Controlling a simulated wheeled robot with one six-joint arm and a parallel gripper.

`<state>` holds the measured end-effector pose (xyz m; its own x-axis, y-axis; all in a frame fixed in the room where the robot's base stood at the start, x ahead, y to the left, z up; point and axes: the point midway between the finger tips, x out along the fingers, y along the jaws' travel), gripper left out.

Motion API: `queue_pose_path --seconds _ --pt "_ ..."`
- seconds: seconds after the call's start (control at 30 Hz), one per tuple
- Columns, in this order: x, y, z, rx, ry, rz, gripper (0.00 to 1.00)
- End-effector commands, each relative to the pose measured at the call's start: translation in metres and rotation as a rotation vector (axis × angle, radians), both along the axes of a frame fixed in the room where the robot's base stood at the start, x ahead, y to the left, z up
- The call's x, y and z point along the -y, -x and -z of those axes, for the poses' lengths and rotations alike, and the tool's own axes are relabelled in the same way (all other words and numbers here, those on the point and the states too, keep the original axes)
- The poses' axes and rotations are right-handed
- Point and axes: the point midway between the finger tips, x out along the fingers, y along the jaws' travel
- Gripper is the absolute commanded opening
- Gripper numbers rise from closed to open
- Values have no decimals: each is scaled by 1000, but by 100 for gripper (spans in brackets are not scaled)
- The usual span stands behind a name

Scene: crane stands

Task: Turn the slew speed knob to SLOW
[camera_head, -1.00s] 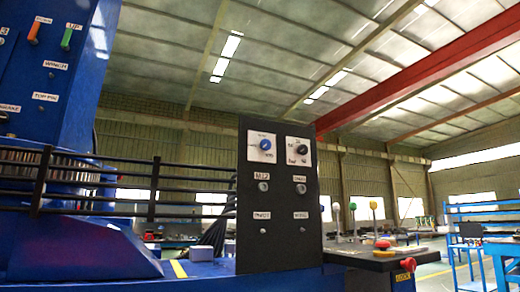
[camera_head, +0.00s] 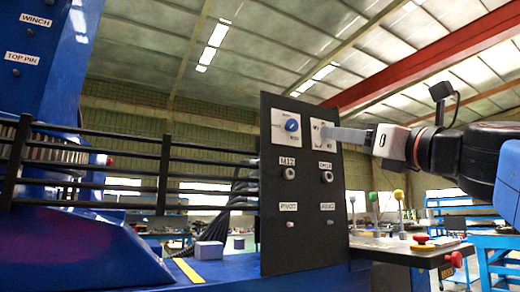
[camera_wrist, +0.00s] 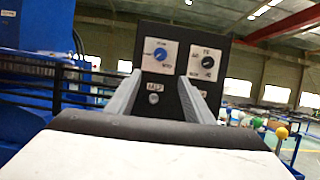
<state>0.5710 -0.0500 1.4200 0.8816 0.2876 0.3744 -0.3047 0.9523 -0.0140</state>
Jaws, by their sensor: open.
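A black upright control panel (camera_head: 300,240) carries two white dial plates. The left plate has a blue knob (camera_head: 292,125); the knob also shows in the wrist view (camera_wrist: 161,54). The right plate has a dark knob (camera_wrist: 208,61), mostly covered by my gripper in the head view. The dial print is too small to read, so I cannot tell which knob is the slew speed one. My gripper (camera_head: 335,133) comes in from the right, its fingers in front of the right plate. In the wrist view my gripper (camera_wrist: 160,82) is open and empty, its fingers apart below the blue knob.
Lower on the panel are the round M12 fitting (camera_head: 290,173), a second fitting (camera_head: 326,177) and small studs. A side console (camera_head: 400,250) with coloured levers and a red button stands right of the panel. Black rails (camera_head: 110,160) run to the left.

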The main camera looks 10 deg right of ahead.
Motion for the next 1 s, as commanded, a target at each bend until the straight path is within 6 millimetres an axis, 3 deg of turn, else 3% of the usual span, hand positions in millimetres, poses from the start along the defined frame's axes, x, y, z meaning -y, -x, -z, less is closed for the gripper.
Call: queue_pose_path --seconds 0.27,1.0 --pt "-1 -4 -6 4 -19 -8 48" --pt "-12 -38 -21 4 -17 -8 48"
